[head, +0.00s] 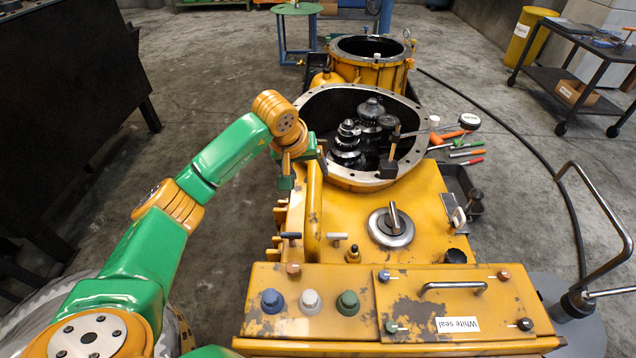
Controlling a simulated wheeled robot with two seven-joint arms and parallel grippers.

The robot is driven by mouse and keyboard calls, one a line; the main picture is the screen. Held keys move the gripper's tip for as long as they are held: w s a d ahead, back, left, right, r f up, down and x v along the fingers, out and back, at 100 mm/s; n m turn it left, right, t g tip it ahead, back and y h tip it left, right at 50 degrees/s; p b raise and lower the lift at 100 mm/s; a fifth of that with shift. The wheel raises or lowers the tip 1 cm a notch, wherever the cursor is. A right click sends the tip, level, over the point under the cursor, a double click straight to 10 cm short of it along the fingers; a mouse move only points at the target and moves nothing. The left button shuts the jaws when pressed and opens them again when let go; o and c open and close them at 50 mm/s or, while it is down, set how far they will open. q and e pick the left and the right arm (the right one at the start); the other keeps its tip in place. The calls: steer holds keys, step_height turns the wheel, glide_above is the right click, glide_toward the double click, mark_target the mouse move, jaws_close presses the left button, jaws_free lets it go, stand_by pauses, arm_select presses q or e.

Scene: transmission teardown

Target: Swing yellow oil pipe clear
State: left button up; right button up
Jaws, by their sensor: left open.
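The yellow oil pipe (314,215) runs along the left side of the yellow transmission housing (365,265), from near the round opening toward the T-handles. My left gripper (304,174) is at the pipe's far end, by the left rim of the opening. Its green fingers point down and are open, one on each side of the pipe end as seen from above. I cannot tell whether they touch it. The wrist hides part of the rim and the pipe's far end. My right gripper is not in view.
Several hand tools (460,150) lie at the right. A grey bent handle (590,215) rises at the right. The floor left of the housing is clear.

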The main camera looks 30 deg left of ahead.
mark_target(313, 180)
arm_select(q)
steer(key=b+x, duration=0.1)
steer(key=x, duration=0.5)
steer(key=shift+f, duration=0.15)
jaws_close()
stand_by(1.1)
